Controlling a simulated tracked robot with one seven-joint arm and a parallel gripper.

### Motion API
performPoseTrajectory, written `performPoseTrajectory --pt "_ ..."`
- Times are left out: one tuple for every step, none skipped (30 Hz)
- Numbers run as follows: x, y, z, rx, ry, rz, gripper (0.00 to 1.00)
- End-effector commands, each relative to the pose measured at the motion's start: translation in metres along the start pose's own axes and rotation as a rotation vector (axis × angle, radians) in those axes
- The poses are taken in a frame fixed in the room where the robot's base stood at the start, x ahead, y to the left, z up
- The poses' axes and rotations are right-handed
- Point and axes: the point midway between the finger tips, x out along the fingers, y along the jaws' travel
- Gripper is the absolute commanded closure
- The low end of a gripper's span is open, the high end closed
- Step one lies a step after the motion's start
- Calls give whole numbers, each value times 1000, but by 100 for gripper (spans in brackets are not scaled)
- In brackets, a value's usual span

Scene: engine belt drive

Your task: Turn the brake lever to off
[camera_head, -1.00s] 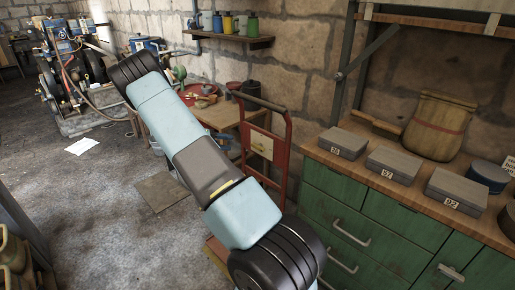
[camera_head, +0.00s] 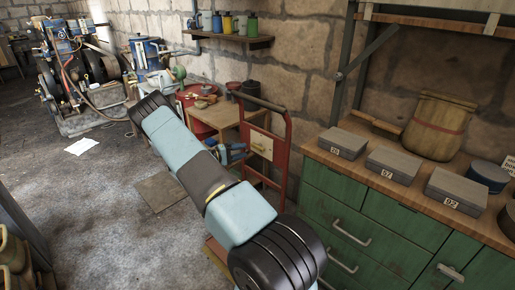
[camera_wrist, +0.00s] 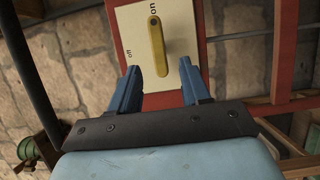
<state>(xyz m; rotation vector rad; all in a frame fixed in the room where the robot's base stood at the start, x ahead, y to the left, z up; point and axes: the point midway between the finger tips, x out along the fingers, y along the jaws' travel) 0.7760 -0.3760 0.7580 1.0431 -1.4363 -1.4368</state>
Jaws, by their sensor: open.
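The brake lever (camera_wrist: 157,46) is a yellow bar on a cream plate (camera_wrist: 179,60) marked "on" and "off". In the wrist view the bar runs nearly straight up and down, with "off" to its left and "on" at the upper right. The plate (camera_head: 262,144) also shows on the red frame in the head view. My gripper (camera_wrist: 160,75) is open and empty. Its two blue fingers are spread to either side of the lever's lower end in the picture. Whether they touch the plate I cannot tell. In the head view my gripper (camera_head: 238,152) shows just left of the plate.
The red frame (camera_head: 281,165) stands between a wooden table (camera_head: 225,113) and a green cabinet (camera_head: 345,205) with grey boxes. A dark bar (camera_wrist: 22,70) passes at the left in the wrist view. Open floor lies to the left.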

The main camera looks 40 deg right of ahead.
Motion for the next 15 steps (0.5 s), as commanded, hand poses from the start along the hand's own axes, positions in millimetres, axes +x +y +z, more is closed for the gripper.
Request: performPoseTrajectory --pt "10 0 0 0 -2 0 53" --pt "15 0 0 0 -1 0 53" --pt "22 0 1 0 -3 0 53" --pt "28 0 1 0 -3 0 53" --pt "33 0 1 0 -3 0 53" --pt "39 0 0 0 -2 0 53" --pt "44 0 0 0 -2 0 53" --pt "48 0 1 0 -2 0 53" --pt "54 0 1 -1 -2 -1 53" --pt "57 0 0 -1 -1 0 53" --pt "60 0 0 -1 0 0 53" --pt "65 0 0 0 -1 0 53" --pt "68 0 0 0 -1 0 53" --pt "70 0 0 0 -1 0 53" --pt "72 0 0 0 -1 0 53"
